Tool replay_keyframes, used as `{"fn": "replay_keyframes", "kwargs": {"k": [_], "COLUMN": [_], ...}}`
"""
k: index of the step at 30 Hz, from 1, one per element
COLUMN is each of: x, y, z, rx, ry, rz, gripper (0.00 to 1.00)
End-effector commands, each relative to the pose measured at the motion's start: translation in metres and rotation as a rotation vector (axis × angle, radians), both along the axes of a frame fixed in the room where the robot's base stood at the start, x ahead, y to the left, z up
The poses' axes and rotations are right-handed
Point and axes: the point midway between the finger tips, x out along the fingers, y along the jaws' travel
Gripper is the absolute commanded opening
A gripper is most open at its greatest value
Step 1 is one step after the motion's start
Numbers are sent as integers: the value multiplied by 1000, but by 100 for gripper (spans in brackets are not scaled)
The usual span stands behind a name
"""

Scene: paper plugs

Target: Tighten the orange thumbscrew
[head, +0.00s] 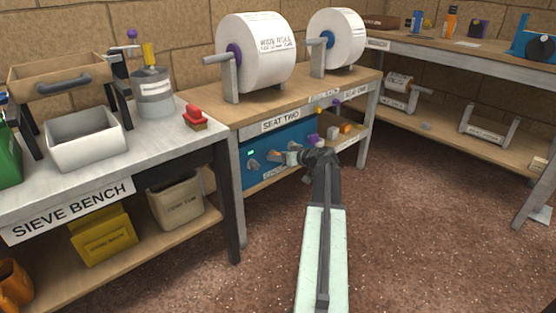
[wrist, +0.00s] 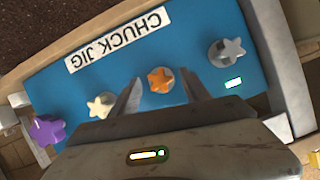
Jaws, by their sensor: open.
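The orange thumbscrew (wrist: 161,80) is a star-shaped knob on the blue chuck jig panel (wrist: 195,30), seen upside down in the wrist view. My gripper (wrist: 159,77) is open, with one finger on each side of the orange thumbscrew; whether either finger touches it I cannot tell. In the head view the same blue panel (head: 287,138) is under the bench marked SEAT TWO, and my gripper (head: 303,157) is in front of its right part.
A cream thumbscrew (wrist: 101,104) and a purple one (wrist: 47,130) are to the left, a grey one (wrist: 227,50) to the right. A small lit green indicator (wrist: 233,83) is near the grey one. The bench top (head: 215,108) overhangs the panel; open floor (head: 420,220) is to the right.

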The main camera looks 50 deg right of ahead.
Motion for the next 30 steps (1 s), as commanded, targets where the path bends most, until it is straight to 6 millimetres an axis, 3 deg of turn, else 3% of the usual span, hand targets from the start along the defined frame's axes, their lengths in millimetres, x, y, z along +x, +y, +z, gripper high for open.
{"fn": "replay_keyframes", "kwargs": {"k": [3,9,13,19,27,28,30], "x": [0,0,0,1,0,0,0], "y": [1,1,0,-1,0,0,0], "z": [1,1,0,-2,0,0,0], "rx": [0,0,27,209,224,224,224], "ry": [0,1,-1,-15,-16,-16,-16], "rz": [0,1,1,2,3,3,3], "gripper": [55,0,0,0,0,38,55]}}
